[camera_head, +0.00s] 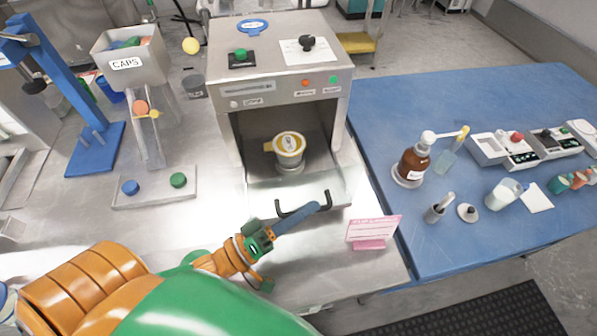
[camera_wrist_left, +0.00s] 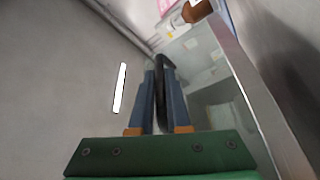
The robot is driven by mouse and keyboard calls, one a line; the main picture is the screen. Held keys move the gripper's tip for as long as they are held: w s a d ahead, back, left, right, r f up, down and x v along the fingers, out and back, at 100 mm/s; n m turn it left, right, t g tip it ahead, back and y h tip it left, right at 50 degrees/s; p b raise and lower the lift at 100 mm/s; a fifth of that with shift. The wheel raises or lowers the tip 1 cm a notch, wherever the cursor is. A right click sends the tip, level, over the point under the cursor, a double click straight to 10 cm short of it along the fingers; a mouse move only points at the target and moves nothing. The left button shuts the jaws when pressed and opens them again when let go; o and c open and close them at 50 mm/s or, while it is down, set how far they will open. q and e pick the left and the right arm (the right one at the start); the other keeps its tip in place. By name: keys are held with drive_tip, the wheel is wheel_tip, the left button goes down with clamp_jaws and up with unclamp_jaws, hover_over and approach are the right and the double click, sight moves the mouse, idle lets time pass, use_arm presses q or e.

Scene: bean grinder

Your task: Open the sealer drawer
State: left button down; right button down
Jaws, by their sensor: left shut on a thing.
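The sealer (camera_head: 283,70) is a grey metal box with an open front. Its drawer (camera_head: 262,192) is a flat metal tray at the bottom of that opening, with its front edge facing me. A black bar handle (camera_head: 283,211) is at the drawer's front. My left gripper (camera_head: 318,206) is at the handle's right part. In the left wrist view its blue fingers (camera_wrist_left: 161,95) are shut on the dark handle (camera_wrist_left: 166,64). My right gripper is out of view.
A pink sign (camera_head: 372,231) stands just right of the handle. A block with blue and green buttons (camera_head: 154,187) lies to the left. The caps dispenser (camera_head: 128,63) stands behind it. The blue table (camera_head: 455,265) on the right holds a brown pump bottle (camera_head: 412,164).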

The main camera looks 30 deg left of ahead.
use_arm(q)
drive_tip(key=shift+s+d+p, duration=0.2)
drive_tip(key=shift+s+d, duration=0.4)
drive_tip(key=shift+s, duration=0.2)
drive_tip(key=shift+s+d+p, duration=0.2)
drive_tip(key=shift+s+d, duration=0.4)
drive_tip(key=shift+s, duration=0.2)
drive_tip(key=c, duration=0.9)
unclamp_jaws()
drive_tip(key=b+v, duration=0.2)
drive_tip(key=v, duration=0.5)
